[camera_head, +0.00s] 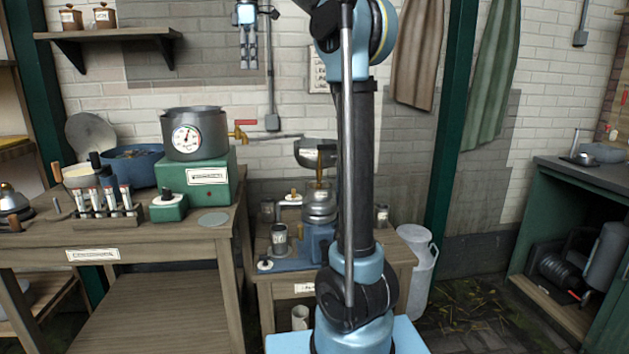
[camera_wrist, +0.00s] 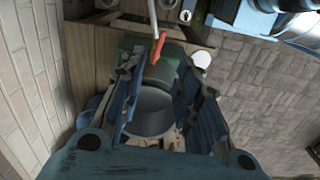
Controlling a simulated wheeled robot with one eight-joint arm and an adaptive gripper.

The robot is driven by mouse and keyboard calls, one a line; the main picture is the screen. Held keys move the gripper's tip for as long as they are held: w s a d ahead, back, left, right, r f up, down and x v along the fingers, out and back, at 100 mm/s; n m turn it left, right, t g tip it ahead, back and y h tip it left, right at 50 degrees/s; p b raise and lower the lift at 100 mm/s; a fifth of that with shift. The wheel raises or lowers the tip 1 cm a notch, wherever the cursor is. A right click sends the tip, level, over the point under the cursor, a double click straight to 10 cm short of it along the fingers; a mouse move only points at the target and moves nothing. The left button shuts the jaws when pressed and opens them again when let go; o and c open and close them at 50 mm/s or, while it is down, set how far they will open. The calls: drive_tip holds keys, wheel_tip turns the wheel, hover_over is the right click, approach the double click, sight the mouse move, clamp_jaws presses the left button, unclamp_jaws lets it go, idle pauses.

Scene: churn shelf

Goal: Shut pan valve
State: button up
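The grey pan (camera_head: 195,135) with a round dial stands on a green burner box (camera_head: 208,176) on the left bench. Its brass valve with a red handle (camera_head: 245,122) sticks out to the right. The handle lies roughly along the outlet pipe (camera_head: 275,136). My gripper (camera_head: 248,66) hangs fingers-down above the valve, apart from it. In the wrist view my gripper (camera_wrist: 160,78) is open, with its fingers spread wide. The red handle (camera_wrist: 159,47) shows beyond the fingertips, slightly slanted, and the pan (camera_wrist: 152,108) shows between the fingers. Nothing is held.
A funnel-like bowl (camera_head: 316,152) stands at the pipe's far end, over the lower middle bench. A blue basin (camera_head: 132,166) and a rack of tubes (camera_head: 106,212) stand left of the burner. A wall shelf (camera_head: 110,34) is at upper left. My arm hides part of the middle bench.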

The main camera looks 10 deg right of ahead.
drive_tip(key=s+d+f+m, duration=0.4)
drive_tip(key=s+d+f, duration=0.1)
drive_tip(key=f, duration=0.5)
drive_tip(key=s+d+f+m+t, duration=0.1)
drive_tip(key=s+d+f+m, duration=0.3)
drive_tip(key=f, duration=0.7)
drive_tip(key=s+d+f+m, duration=0.4)
drive_tip(key=s+d+f, duration=0.3)
drive_tip(key=s+f, duration=0.4)
drive_tip(key=shift+s+d+f+t, duration=0.15)
drive_tip(key=shift+d+t, duration=0.15)
wheel_tip(320, 180, up, 33)
drive_tip(key=n+g, duration=0.2)
drive_tip(key=n, duration=0.9)
hover_over(246, 124)
drive_tip(key=d, duration=0.2)
drive_tip(key=f, duration=1.7)
drive_tip(key=shift+w+a+f, duration=0.2)
drive_tip(key=shift+a+f, duration=0.05)
drive_tip(key=shift+a, duration=0.05)
clamp_jaws()
